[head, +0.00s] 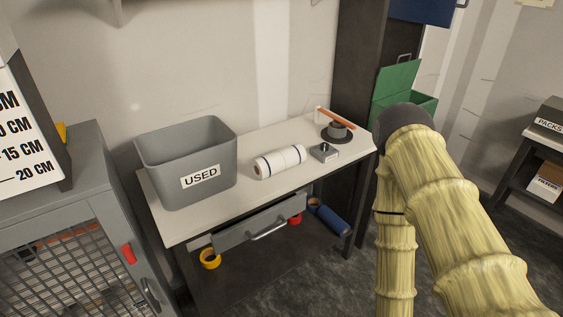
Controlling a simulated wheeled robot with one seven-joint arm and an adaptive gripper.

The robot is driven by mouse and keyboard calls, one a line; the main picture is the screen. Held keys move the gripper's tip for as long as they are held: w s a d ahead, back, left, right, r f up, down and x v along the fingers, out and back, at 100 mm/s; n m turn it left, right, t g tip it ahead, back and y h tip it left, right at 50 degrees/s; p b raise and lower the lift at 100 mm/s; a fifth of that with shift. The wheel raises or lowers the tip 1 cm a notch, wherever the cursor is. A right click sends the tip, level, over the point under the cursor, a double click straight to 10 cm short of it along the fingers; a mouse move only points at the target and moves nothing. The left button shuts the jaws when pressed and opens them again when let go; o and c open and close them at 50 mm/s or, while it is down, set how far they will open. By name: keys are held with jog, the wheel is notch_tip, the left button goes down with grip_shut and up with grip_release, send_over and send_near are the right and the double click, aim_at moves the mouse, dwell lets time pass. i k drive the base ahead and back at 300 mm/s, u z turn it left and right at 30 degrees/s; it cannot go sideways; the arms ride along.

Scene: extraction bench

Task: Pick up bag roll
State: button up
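A white roll with thin dark blue bands (280,161) lies on its side on the white bench top (215,214), right of the grey bin. It looks like the bag roll, though no label names it. A blue roll with a brown core (328,217) lies on the shelf below, partly hidden by the bench. My arm in its yellowish sleeve rises at the right, apart from the bench rolls. My gripper does not show.
A grey bin marked USED (185,150) stands at the bench's left. A small metal block (324,152) and a round dark device with an orange bar (337,130) stand right of the white roll. A drawer (255,224) sits slightly open below. A mesh-front cabinet (75,260) stands left.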

aim_at(269, 164)
jog(key=z, duration=2.4)
jog(key=k, duration=1.2)
jog(key=u, duration=2.1)
jog(key=i, duration=1)
jog(key=z, duration=0.05)
